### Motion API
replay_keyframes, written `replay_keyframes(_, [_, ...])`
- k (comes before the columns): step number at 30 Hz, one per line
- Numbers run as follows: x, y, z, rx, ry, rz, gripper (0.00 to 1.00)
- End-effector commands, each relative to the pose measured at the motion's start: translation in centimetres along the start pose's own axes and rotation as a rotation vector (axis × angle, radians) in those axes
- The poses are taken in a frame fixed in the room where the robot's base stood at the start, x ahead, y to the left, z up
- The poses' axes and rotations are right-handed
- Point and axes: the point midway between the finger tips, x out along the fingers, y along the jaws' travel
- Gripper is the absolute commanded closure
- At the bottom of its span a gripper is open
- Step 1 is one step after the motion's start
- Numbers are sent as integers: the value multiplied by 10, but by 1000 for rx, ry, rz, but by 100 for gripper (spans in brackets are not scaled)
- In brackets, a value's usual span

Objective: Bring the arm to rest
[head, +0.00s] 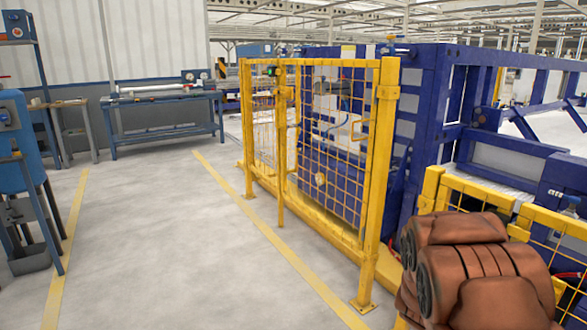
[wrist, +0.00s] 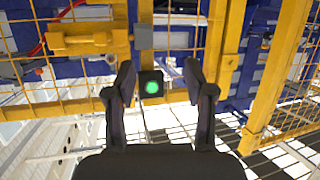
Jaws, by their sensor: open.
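My gripper (wrist: 159,80) shows in the wrist view with its two dark fingers apart. Nothing is held between them. A green round button in a dark housing (wrist: 152,86) appears in the gap between the fingers, beyond the fingertips. I cannot tell how far off it is or whether anything touches it. Yellow fence posts and mesh (wrist: 233,45) stand behind it. My gripper does not show in the head view.
A yellow mesh fence (head: 385,130) stands in front of blue machinery (head: 410,110). A blue workbench (head: 165,130) is at the back left and a blue stand (head: 15,130) at the left edge. The grey floor (head: 160,230) between them is clear.

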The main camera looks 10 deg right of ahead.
Motion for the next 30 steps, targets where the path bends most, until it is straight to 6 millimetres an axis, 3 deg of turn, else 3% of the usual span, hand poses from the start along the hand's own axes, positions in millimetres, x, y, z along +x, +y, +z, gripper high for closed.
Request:
replay_keyframes(1, [-17, -16, -19, 8, -43, -45, 46])
replay_keyframes(6, [-71, -62, -29, -2, -224, -195, 46])
replay_keyframes(11, [-134, -96, -39, -45, -392, -325, 46])
replay_keyframes(15, [-196, -112, -47, -107, -538, -427, 46])
replay_keyframes(23, [-318, -108, -66, -280, -787, -571, 46])
replay_keyframes(30, [-423, -64, -90, -487, -993, -636, 46])
